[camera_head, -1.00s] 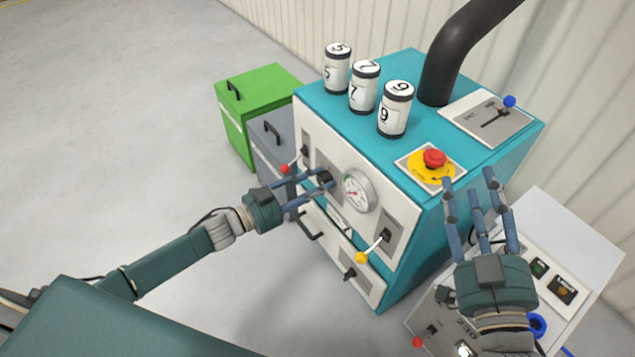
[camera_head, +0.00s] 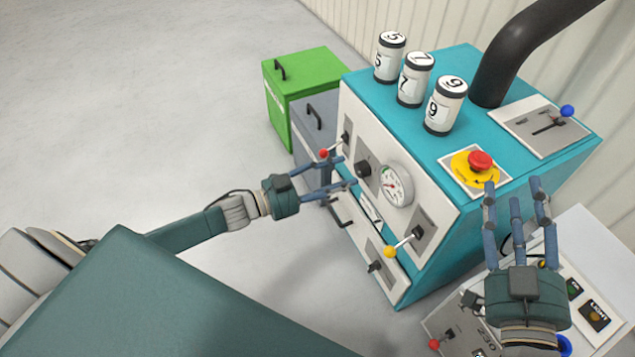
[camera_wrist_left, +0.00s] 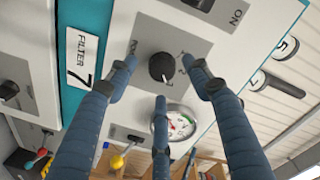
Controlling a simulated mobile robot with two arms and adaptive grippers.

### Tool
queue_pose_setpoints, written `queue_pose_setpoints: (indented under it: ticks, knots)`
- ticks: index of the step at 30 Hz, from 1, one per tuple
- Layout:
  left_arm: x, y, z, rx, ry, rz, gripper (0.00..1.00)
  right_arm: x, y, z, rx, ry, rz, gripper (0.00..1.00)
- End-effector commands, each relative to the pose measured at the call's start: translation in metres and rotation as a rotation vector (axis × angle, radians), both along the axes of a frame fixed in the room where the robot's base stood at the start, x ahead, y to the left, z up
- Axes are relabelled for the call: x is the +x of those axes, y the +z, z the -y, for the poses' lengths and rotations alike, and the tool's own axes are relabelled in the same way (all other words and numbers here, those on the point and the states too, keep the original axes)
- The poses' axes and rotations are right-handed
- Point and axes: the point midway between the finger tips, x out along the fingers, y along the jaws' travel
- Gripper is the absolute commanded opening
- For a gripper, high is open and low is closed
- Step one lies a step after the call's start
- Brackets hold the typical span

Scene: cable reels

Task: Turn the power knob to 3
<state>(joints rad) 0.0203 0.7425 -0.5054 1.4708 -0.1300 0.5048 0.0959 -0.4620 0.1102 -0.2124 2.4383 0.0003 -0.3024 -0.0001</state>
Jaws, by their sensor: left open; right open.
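The power knob (camera_head: 363,169) is a black round knob on a grey plate on the white front of the teal machine. It also shows in the left wrist view (camera_wrist_left: 162,67), with a pale pointer mark on its lower right side. The plate's numbers are too small to read surely. My left gripper (camera_head: 343,172) is open and empty, just in front of the knob. Its three fingers (camera_wrist_left: 165,100) are spread around the knob's outline and look apart from it. My right gripper (camera_head: 517,200) is open and empty near the machine's right corner.
A dial gauge (camera_head: 392,184) sits right of the knob. A red-tipped lever (camera_head: 324,153) and a yellow-tipped lever (camera_head: 391,251) stick out from the panel. A red emergency button (camera_head: 480,160) and numbered canisters (camera_head: 411,82) are on top. Green cabinet (camera_head: 300,85) stands at left.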

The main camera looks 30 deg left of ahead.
Motion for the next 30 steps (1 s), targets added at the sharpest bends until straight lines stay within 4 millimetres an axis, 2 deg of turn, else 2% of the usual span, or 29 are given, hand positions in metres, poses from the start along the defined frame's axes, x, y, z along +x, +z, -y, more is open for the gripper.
queue_pose_setpoints:
  ticks: [1, 6, 12, 30]
  knots:
    - [-0.011, -0.001, -0.008, 0.004, -0.001, -0.003, 0.50, 0.000, 0.000, 0.000, 0.000, 0.000, 0.001, 0.46]
    - [-0.038, -0.001, -0.030, 0.003, 0.001, -0.005, 0.50, 0.000, 0.001, 0.000, 0.000, 0.000, 0.001, 0.46]
    - [-0.058, 0.001, -0.047, 0.003, 0.001, -0.003, 0.50, 0.000, 0.001, 0.000, 0.000, 0.000, 0.002, 0.46]
    - [-0.062, 0.002, -0.051, 0.002, 0.001, -0.001, 0.50, 0.000, 0.001, 0.000, 0.002, 0.000, 0.003, 0.46]
